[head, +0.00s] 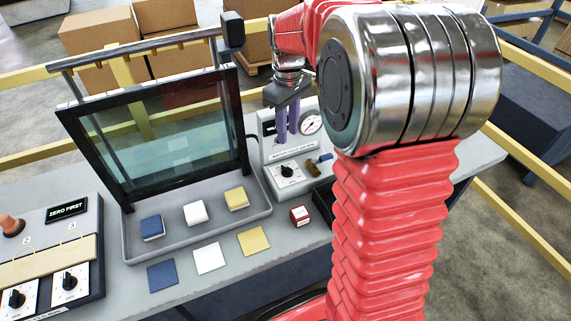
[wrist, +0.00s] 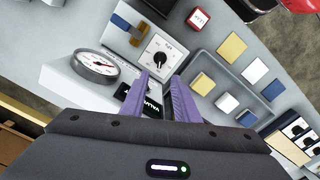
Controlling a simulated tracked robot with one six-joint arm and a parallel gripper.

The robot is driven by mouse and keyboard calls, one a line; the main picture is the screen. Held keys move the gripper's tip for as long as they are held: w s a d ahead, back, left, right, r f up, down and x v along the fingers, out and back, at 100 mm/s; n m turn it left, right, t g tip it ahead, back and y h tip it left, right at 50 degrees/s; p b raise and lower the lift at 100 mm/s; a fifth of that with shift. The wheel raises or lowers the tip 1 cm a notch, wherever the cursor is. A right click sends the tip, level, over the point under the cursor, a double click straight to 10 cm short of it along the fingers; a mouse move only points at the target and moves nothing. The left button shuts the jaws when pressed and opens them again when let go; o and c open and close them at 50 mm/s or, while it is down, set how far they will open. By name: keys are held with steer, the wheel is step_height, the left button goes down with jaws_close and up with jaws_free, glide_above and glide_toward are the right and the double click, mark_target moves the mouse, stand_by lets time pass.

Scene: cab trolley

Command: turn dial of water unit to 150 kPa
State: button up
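The water unit (head: 270,158) is a light grey box at the back right of the bench. Its black dial (head: 288,170), with a white pointer mark, sits on the sloped front plate; the dial also shows in the wrist view (wrist: 153,62). A round white gauge (head: 310,122) is on the upper right of the unit, and in the wrist view the gauge (wrist: 96,65) shows a red needle too small to read. My gripper (head: 288,136) has purple fingers, apart and empty, above and behind the dial. The fingertips (wrist: 161,78) point towards the dial without visible contact. A dark display is partly hidden.
A brown-and-blue lever (head: 316,165) sits right of the dial. A red-and-white cube (head: 300,215) stands in front. A grey tray (head: 180,230) with a framed glass panel (head: 160,130) and coloured blocks is to the left. A "ZERO FIRST" panel (head: 67,210) is further left.

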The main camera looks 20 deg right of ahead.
mark_target(287, 168)
step_height(287, 168, down, 14)
steer(key=shift+r, duration=0.2)
stand_by(0.4)
steer(key=shift+c, duration=0.3)
jaws_close()
steer(key=shift+a, duration=0.3)
steer(key=shift+d, duration=0.2)
